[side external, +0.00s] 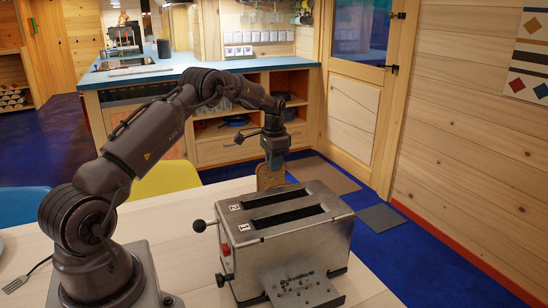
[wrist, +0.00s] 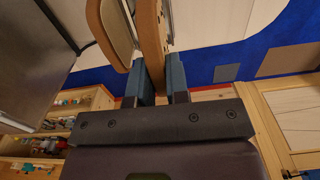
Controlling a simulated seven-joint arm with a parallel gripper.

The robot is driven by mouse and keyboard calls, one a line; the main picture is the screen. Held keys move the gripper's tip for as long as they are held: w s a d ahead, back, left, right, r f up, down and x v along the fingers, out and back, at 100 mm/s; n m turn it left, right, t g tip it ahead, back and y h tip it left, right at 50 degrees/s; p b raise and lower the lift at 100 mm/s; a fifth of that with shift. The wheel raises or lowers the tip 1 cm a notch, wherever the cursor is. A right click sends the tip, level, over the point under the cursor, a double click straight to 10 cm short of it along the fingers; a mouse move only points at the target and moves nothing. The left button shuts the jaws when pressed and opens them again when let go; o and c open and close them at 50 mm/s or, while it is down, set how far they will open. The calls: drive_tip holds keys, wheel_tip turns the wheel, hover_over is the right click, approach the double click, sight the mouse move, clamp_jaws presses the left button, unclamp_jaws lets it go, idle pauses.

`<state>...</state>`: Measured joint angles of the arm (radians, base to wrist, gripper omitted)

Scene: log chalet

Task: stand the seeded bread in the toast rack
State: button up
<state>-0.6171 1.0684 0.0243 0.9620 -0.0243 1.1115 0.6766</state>
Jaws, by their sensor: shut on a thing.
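My gripper (side external: 275,160) is behind the toaster in the side view, pointing down and shut on a brown bread slice (side external: 269,177). The toaster hides the slice's lower part. In the wrist view my gripper (wrist: 161,75) has its two blue-grey fingers on either side of the slice (wrist: 151,38), seen edge-on.
A metal two-slot toaster (side external: 283,222) stands on the pale table (side external: 182,222), close to my gripper; its side fills the left of the wrist view (wrist: 30,65). A fork (side external: 28,274) lies at the table's left. Yellow (side external: 165,178) and blue chairs stand behind.

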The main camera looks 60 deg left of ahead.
sight(274, 173)
drive_tip(key=shift+f, duration=1.9)
drive_tip(key=o, duration=0.7)
wheel_tip(274, 173, up, 13)
drive_tip(key=shift+f, duration=0.1)
